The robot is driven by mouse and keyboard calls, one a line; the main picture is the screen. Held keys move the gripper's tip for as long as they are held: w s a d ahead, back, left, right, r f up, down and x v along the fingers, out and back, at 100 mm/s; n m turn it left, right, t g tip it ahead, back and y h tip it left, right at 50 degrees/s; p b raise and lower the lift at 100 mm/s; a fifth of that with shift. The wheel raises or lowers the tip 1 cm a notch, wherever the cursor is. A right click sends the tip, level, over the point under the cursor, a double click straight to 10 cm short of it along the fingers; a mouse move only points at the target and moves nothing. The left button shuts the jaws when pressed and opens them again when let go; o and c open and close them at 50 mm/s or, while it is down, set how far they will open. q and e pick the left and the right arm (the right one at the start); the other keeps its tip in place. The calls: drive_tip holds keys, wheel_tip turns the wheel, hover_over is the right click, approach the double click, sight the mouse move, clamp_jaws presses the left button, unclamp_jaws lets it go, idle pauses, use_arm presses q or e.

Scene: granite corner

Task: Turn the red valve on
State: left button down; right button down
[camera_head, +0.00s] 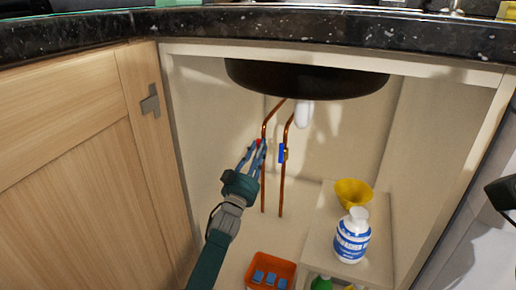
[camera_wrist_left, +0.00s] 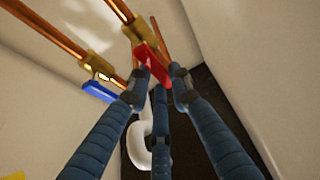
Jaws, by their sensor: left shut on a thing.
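The red valve handle (camera_wrist_left: 152,64) sits on a brass fitting on a copper pipe, in the left wrist view. In the head view only a small bit of the red valve (camera_head: 258,141) shows, on the left copper pipe under the sink. My left gripper (camera_head: 254,149) reaches into the cabinet from the left. Its blue fingers are shut on the red handle, which lies between the fingertips in the left wrist view (camera_wrist_left: 156,82). My right gripper is not in view.
A blue valve handle (camera_head: 282,152) is on the right pipe, close beside the red one. A white bottle (camera_head: 351,238) and yellow bowl (camera_head: 353,193) stand on the shelf. An orange bin (camera_head: 270,262) is on the cabinet floor. The wooden door (camera_head: 75,165) is at left.

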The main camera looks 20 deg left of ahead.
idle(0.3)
use_arm(q)
drive_tip(key=c, duration=1.5)
unclamp_jaws()
drive_tip(key=shift+c, duration=0.2)
drive_tip(key=v, duration=0.8)
drive_tip(key=shift+s+f, duration=0.1)
